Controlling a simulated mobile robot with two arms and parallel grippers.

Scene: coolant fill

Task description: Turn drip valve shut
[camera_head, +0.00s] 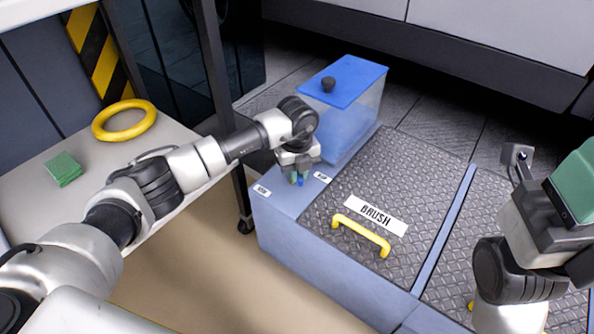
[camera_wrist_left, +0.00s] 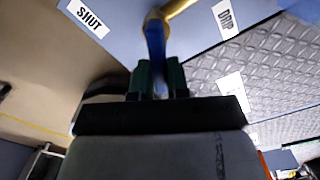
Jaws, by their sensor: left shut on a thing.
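The drip valve has a blue lever handle (camera_wrist_left: 155,40) on a brass stem (camera_wrist_left: 178,8), seen in the left wrist view. SHUT (camera_wrist_left: 88,14) and DRIP (camera_wrist_left: 226,18) labels lie on either side, and the lever stands between them. My left gripper (camera_wrist_left: 157,80) is shut on the blue lever with its green fingers on both sides. In the head view, my left gripper (camera_head: 299,178) is over the blue-grey ledge, where it hides most of the valve. My right gripper (camera_head: 574,185) is raised at the right edge, cut off by the frame, with a green finger part showing.
A clear tank with a blue lid (camera_head: 345,80) stands behind the valve. A tread-plate cover (camera_head: 340,190) with a BRUSH label and yellow handle (camera_head: 361,235) lies to the right. A table (camera_head: 100,175) at left bears a yellow ring (camera_head: 125,136) and a green block (camera_head: 62,170).

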